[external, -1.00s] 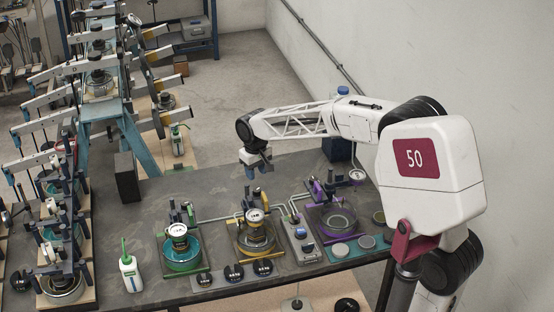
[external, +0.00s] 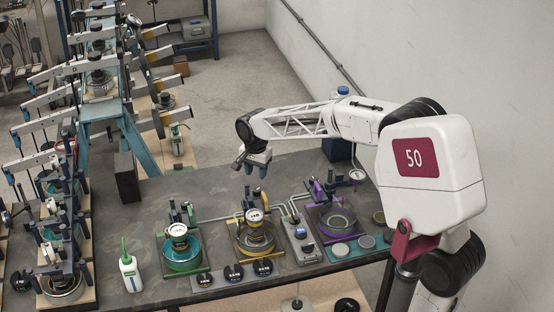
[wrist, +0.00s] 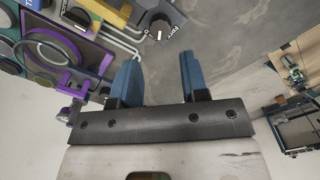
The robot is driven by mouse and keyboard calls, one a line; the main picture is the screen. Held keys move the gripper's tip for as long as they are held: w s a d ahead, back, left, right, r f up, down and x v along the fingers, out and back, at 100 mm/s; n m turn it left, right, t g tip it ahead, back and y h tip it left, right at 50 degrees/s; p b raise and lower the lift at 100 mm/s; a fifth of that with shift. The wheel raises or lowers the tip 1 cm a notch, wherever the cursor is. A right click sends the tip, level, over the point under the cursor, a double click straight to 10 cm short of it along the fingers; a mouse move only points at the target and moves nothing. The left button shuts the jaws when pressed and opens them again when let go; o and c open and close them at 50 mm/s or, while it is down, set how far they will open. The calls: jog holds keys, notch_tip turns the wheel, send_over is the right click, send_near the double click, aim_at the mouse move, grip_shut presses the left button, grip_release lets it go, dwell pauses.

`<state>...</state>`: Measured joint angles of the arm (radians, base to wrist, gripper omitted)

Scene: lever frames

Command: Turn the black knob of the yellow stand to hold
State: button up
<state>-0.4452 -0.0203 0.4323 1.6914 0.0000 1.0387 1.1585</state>
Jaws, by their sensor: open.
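The yellow stand (external: 257,252) is in the middle of the row on the bench in the external view, with a gauge and a round bowl. In the wrist view, a black knob (wrist: 159,29) with a white mark sits on a dark grey block beside a yellow part of the stand (wrist: 107,13). Lettering beside the knob is too small to read surely. My gripper (external: 253,169) is above the bench, behind the yellow stand. Its two blue fingers are apart and empty in the wrist view (wrist: 158,72), with the knob beyond the fingertips, not touched.
A green stand (external: 181,262) is to the left and a purple stand (external: 338,218) to the right. A grey box with a blue button (external: 304,249) stands between yellow and purple. Pipes run behind the stands. A white bottle (external: 131,274) is at the left. The bench behind is mostly clear.

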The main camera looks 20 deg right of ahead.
aim_at(257, 189)
jog(key=shift+f, duration=0.1)
dwell(0.3)
jog(key=shift+f, duration=3.8)
jog(key=c, duration=0.6)
